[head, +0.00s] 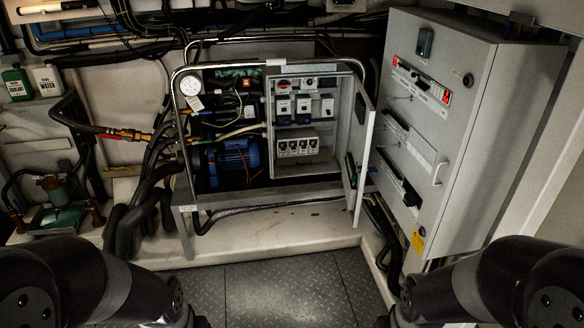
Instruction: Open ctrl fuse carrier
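The control box (268,115) stands open inside the chiller frame, its door (362,150) swung out to the right. Several pale blocks (298,147) with dark fronts sit side by side in its lower part; they look like fuse carriers. Above them are three pale devices with dark tops (303,107). A red-marked part (283,86) and a dark part sit at the top. The labels are too small to read, so I cannot tell which piece is the ctrl fuse carrier or whether any carrier is open. Both my arms enter at the bottom corners; their grippers are out of view.
A tubular frame (180,120) surrounds the box, with a blue motor (232,160) and a gauge (190,85) on its left. A large grey cabinet (455,130) stands on the right. Black hoses (150,190) hang at left. The floor plates (265,292) are clear.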

